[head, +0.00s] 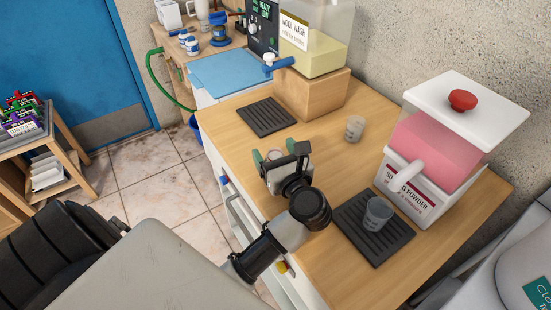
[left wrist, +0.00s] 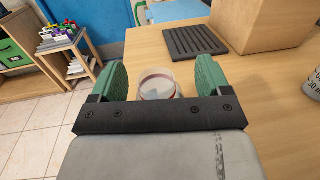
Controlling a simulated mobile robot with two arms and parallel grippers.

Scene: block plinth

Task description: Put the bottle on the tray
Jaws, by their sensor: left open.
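My left gripper (head: 277,156) is over the near left edge of the wooden counter, its green fingers apart. In the left wrist view the open fingers (left wrist: 158,78) stand either side of a clear round container (left wrist: 157,84) with a reddish ring, perhaps the bottle. I cannot tell whether they touch it; in the head view the gripper mostly hides it. A black ribbed tray (head: 266,117) lies beyond the gripper, before the wooden block; it also shows in the left wrist view (left wrist: 195,42). A second black tray (head: 350,223) lies nearer, under the pink powder dispenser. My right gripper is out of view.
A clear cup (head: 377,215) stands on the nearer tray. Another cup (head: 354,129) stands on the counter right of the gripper. The wooden block (head: 312,95) bears the yellow wash tank (head: 322,50). The powder dispenser (head: 432,145) stands at right. The far tray looks empty.

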